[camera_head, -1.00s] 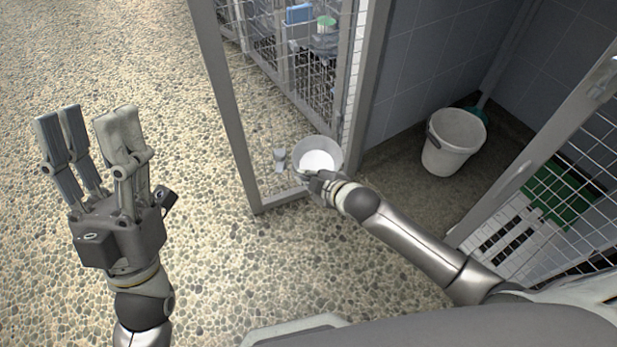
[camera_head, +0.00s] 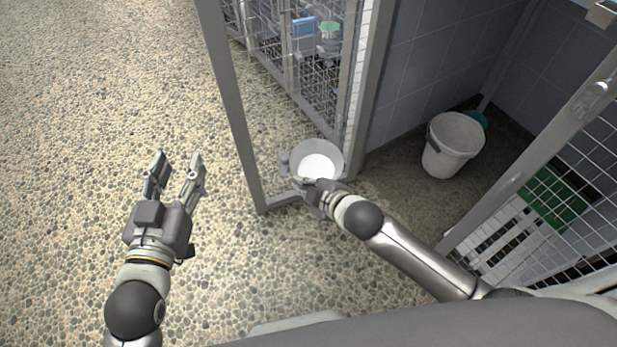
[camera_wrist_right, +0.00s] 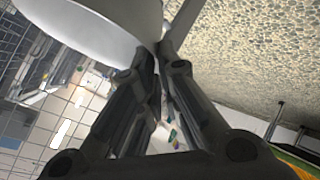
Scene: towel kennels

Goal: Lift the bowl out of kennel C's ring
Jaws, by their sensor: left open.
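The bowl (camera_head: 318,161) is round and grey with a pale inside, beside the gate post's foot in the head view. Its large pale wall (camera_wrist_right: 85,22) fills the upper left of the right wrist view. My right gripper (camera_head: 308,185) is at the bowl's near rim; in the wrist view its fingers (camera_wrist_right: 157,62) close together at the bowl's edge. The ring cannot be made out clearly; a small grey fitting (camera_head: 284,163) shows left of the bowl. My left gripper (camera_head: 178,165) is open and empty over the pebbled floor, well left of the bowl.
A grey gate frame (camera_head: 232,110) stands just left of the bowl, with mesh panels (camera_head: 318,85) behind. A white bucket (camera_head: 448,158) stands inside the tiled kennel to the right. Another mesh door (camera_head: 545,150) is at right. The pebbled floor (camera_head: 90,90) at left is clear.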

